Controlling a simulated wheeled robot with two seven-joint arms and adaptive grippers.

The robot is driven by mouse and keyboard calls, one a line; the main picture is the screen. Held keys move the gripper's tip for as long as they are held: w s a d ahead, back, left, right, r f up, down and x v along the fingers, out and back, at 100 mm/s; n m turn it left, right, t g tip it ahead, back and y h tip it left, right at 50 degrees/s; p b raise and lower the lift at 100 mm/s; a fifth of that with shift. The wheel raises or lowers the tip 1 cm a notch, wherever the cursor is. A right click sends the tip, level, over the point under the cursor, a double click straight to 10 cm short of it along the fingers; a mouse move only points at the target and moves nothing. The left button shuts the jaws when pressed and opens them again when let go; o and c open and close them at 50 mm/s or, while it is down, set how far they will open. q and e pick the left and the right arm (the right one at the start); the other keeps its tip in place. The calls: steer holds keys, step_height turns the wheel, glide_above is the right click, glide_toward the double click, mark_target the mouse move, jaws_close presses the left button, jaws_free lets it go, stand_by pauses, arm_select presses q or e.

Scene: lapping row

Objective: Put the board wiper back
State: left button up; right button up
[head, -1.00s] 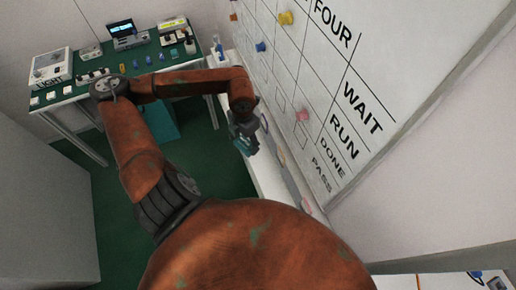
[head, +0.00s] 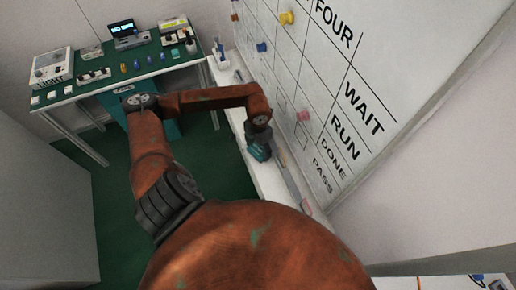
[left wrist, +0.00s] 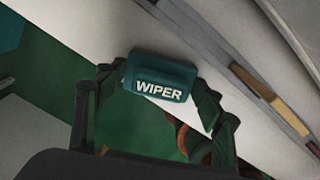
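The board wiper (left wrist: 160,78) is a teal block with the white word WIPER on it. In the left wrist view it sits between the two dark fingers of my left gripper (left wrist: 158,88), which appear closed on its two ends. In the head view the wiper (head: 259,152) shows as a small teal shape below my left gripper (head: 258,139), over the pale ledge (head: 268,180) along the foot of the whiteboard (head: 340,95). I cannot tell whether the wiper touches the ledge. My right gripper is not in view.
Coloured magnets are on the board, with a pink one (head: 303,116) near the wiper. A green-topped table (head: 110,70) with devices stands at the back left. A tan and dark strip (left wrist: 262,88) lies along the rail beside the wiper.

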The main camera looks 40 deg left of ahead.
mark_target(258, 148)
arm_select(q)
steer(key=o, duration=0.4)
steer(key=shift+c, duration=0.2)
steer(key=shift+r, duration=0.1)
step_height(258, 148, up, 12)
stand_by(0.4)
